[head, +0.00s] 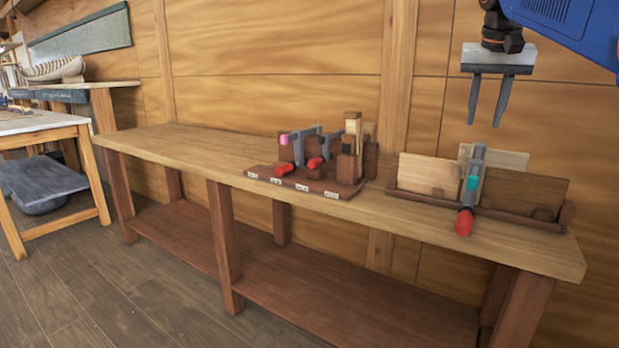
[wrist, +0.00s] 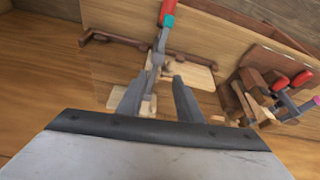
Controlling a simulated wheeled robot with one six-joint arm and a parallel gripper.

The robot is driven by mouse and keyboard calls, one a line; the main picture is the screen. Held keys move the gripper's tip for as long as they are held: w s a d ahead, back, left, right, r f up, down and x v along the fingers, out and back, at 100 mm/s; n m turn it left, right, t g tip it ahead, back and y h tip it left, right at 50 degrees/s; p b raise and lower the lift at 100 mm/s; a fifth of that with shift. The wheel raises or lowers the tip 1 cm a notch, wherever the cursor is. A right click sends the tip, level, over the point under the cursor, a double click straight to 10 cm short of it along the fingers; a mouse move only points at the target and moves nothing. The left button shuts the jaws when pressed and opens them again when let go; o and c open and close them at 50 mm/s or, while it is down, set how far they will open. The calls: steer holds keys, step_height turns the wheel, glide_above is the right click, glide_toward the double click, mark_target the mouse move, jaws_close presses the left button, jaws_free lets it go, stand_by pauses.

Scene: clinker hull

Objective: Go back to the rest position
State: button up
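My gripper (head: 488,101) hangs fingers down in the air above the right end of the bench, in the head view. Its two fingers are apart with nothing between them. In the wrist view my gripper (wrist: 158,90) also shows with its fingers apart. Below it, a clamp with a red handle and a teal band (head: 472,184) stands at a low dark wooden rack holding thin boards (head: 525,192). The clamp also shows in the wrist view (wrist: 161,38), beyond the fingertips. A gap separates my gripper from the clamp in the head view.
The long wooden bench (head: 205,144) runs along the wall, its left part bare. A dark wooden stand (head: 312,183) with red-handled clamps sits mid-bench. A table (head: 40,125) and a grey tub (head: 42,183) are at the left. The floor in front is clear.

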steer(key=s+a+f+n, duration=0.1)
steer(key=s+a+f, duration=0.2)
steer(key=s+f, duration=0.6)
steer(key=s+a+f+n+y, duration=0.1)
steer(key=s+a+f, duration=0.3)
steer(key=s+f, duration=0.6)
steer(key=s+a+f+n+t+y, duration=0.1)
steer(key=s+a+f+n, duration=0.2)
steer(key=s+f, duration=0.6)
step_height(320, 180, down, 11)
steer(key=shift+s+a+f, duration=0.1)
steer(key=shift+s+a, duration=0.2)
steer(key=shift+a, duration=0.1)
